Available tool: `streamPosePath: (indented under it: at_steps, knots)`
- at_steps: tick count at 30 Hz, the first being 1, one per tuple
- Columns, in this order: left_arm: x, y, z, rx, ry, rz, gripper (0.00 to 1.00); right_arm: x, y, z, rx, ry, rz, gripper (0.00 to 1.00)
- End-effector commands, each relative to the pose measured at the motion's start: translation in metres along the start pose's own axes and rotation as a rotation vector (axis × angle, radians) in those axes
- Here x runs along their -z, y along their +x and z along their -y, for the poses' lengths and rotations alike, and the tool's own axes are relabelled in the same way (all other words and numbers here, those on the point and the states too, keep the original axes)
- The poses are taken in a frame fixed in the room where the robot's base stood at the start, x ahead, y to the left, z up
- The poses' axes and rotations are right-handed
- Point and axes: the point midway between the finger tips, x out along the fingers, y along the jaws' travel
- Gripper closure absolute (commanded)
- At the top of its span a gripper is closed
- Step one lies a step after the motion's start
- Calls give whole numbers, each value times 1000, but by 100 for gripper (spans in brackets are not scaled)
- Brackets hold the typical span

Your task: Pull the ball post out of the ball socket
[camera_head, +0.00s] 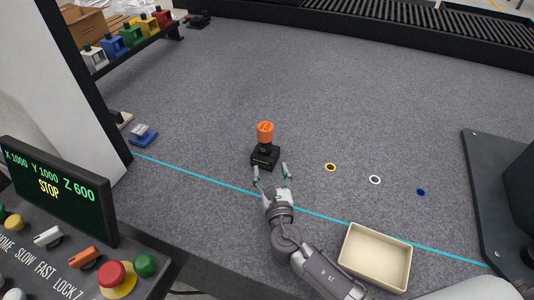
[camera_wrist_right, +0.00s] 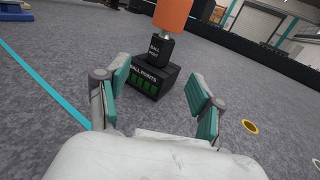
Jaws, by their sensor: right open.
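The ball post stands upright in the black ball socket (camera_head: 265,157) on the grey granite surface. Its orange top (camera_head: 265,131) and dark lower part show in the head view. In the right wrist view the post's black body (camera_wrist_right: 161,47) carries a "BALL POST" label, and the socket block (camera_wrist_right: 153,78) has a green display. My right gripper (camera_head: 271,172) is open and empty, just in front of the socket. In the wrist view its two teal-padded fingers (camera_wrist_right: 157,90) are spread to either side of the socket, apart from the post. My left gripper is not in view.
A cream tray (camera_head: 347,256) lies to the right of my right arm. Yellow (camera_head: 330,163), white (camera_head: 375,176) and blue (camera_head: 420,188) rings lie to the right. A control panel (camera_head: 75,245) is at the lower left. The granite behind the socket is clear.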

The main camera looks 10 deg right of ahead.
Motion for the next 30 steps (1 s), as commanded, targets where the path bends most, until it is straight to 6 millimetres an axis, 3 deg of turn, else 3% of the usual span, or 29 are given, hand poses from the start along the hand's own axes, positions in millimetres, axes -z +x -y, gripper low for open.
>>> streamPosePath:
  at_steps: [9,15,21,29,30]
  knots:
    - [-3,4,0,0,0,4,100,0,64,0,1,0,1,33]
    - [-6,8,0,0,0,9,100,0,92,0,2,0,1,33]
    - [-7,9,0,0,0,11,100,0,103,0,0,0,0,33]
    - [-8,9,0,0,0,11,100,0,104,0,0,0,0,33]
    - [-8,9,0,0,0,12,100,0,104,0,0,0,0,38]
